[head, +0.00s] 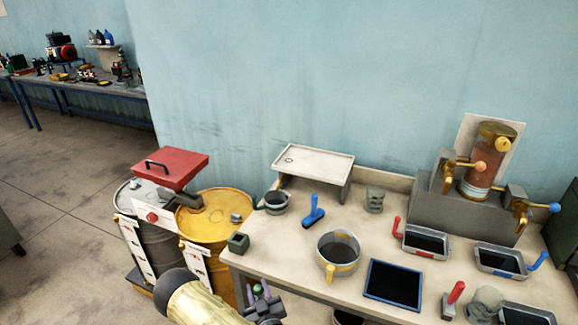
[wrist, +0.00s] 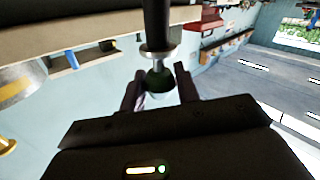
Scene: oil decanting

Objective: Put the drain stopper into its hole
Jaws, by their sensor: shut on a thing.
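My gripper (head: 260,298) is low in front of the bench's left front corner in the head view. In the wrist view my gripper (wrist: 158,84) has its two fingers on either side of a dark green rounded knob, which I take to be the drain stopper (wrist: 160,79). A pale metal collar and a dark shaft extend from the knob. A bit of green shows between the fingers in the head view, too small to make out. A raised pale tray (head: 325,164) at the back of the bench has a small round ring or hole at its left; I cannot tell whether it is the stopper's hole.
A yellow drum (head: 214,224) and a dark drum stand left of the bench (head: 290,265), with a red lid (head: 170,168) above.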

